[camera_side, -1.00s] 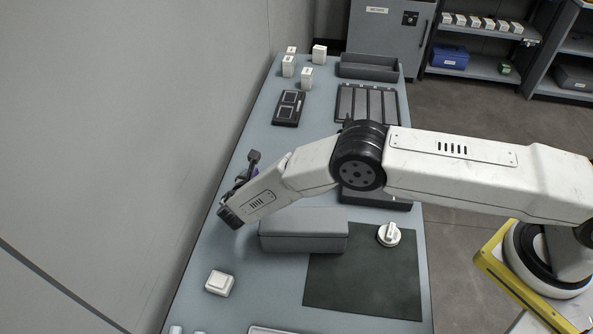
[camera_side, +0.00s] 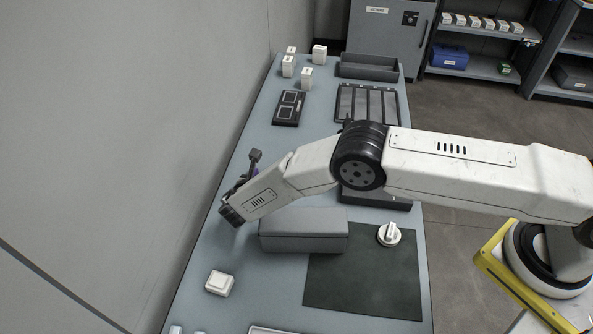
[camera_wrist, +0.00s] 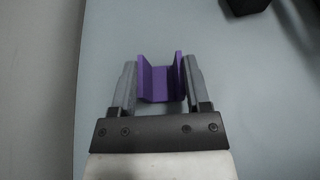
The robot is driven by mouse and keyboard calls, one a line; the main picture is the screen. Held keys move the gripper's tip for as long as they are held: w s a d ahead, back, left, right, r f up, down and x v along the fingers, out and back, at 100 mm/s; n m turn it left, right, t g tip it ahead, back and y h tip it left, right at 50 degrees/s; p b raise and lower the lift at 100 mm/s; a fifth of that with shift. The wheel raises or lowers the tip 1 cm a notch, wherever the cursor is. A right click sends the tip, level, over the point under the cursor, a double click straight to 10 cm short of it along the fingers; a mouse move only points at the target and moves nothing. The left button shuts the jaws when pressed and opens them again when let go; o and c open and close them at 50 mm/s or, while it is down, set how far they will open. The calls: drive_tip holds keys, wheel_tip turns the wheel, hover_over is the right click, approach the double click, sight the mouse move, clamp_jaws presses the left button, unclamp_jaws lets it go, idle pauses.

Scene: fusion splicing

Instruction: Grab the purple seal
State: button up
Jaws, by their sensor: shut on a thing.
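The purple seal (camera_wrist: 159,82) is a U-shaped purple piece in the wrist view. It sits between the two grey fingers of my gripper (camera_wrist: 159,85), which are shut on it from both sides. In the side view my gripper (camera_side: 232,215) is low over the left part of the table, left of the grey box. The seal is mostly hidden by my arm there. I cannot tell whether it touches the table.
A grey box (camera_side: 303,232) stands right of my gripper. A white square block (camera_side: 220,283) is nearer the front. White boxes (camera_side: 307,78) stand at the far end.

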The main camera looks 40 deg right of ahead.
drive_tip(key=shift+r, duration=0.1)
drive_tip(key=shift+r, duration=1.6)
drive_tip(key=s+d+r, duration=0.4)
drive_tip(key=s+r, duration=0.5)
drive_tip(key=s, duration=0.4)
drive_tip(key=shift+s+r, duration=0.2)
drive_tip(key=shift+r, duration=0.1)
drive_tip(key=shift+a+r, duration=0.1)
